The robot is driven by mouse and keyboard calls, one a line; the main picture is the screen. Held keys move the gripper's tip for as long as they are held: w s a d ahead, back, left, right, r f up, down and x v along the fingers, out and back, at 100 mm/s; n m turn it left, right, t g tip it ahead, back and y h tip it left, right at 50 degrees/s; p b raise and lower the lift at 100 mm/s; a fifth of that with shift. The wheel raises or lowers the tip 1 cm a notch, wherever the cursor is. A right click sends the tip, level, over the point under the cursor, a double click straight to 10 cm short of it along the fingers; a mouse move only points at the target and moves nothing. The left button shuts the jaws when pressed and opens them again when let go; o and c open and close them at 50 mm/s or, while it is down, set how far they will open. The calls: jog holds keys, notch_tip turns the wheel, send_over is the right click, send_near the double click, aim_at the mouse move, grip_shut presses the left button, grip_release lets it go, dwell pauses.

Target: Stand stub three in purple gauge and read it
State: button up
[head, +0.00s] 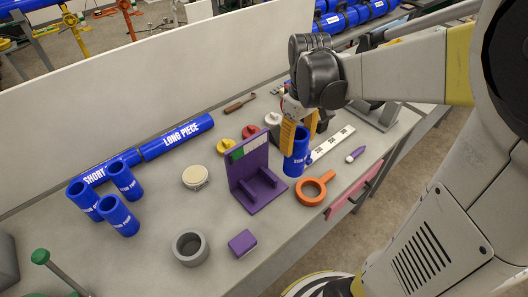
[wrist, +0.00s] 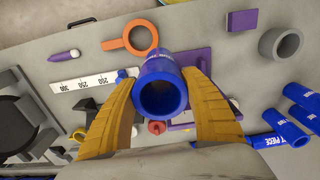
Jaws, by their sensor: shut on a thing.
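My gripper (head: 299,138) has its yellow fingers shut on a blue stub (head: 296,160), a short pipe held upright. The stub is just right of the purple gauge (head: 243,177); I cannot tell its height above the bench. Its lettering is too small to read. The gauge has an upright back plate with a green and white strip, and a base with raised rails; no stub stands in it. In the wrist view the stub (wrist: 163,95) shows its open end between both fingers (wrist: 163,82), hiding part of the gauge (wrist: 190,56).
Three blue stubs (head: 118,217) stand at left beside long blue pipes (head: 178,137). An orange ring tool (head: 313,190), white ruler (head: 332,144) and purple marker (head: 356,154) lie right of the gauge. A grey ring (head: 190,248) and purple block (head: 242,243) sit in front.

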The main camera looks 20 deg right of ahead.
jog(key=shift+d+f, duration=0.1)
jog(key=shift+d, duration=0.1)
jog(key=w+a+f+b, duration=0.4)
jog(key=w+a+f, duration=0.1)
jog(key=a+f, duration=0.4)
jog(key=shift+w+a+f, duration=0.2)
jog(key=shift+a+f, duration=0.15)
jog(key=shift+f, duration=0.6)
jog(key=shift+f+b, duration=0.15)
jog(key=shift+b, duration=0.15)
jog(key=o, duration=1.3)
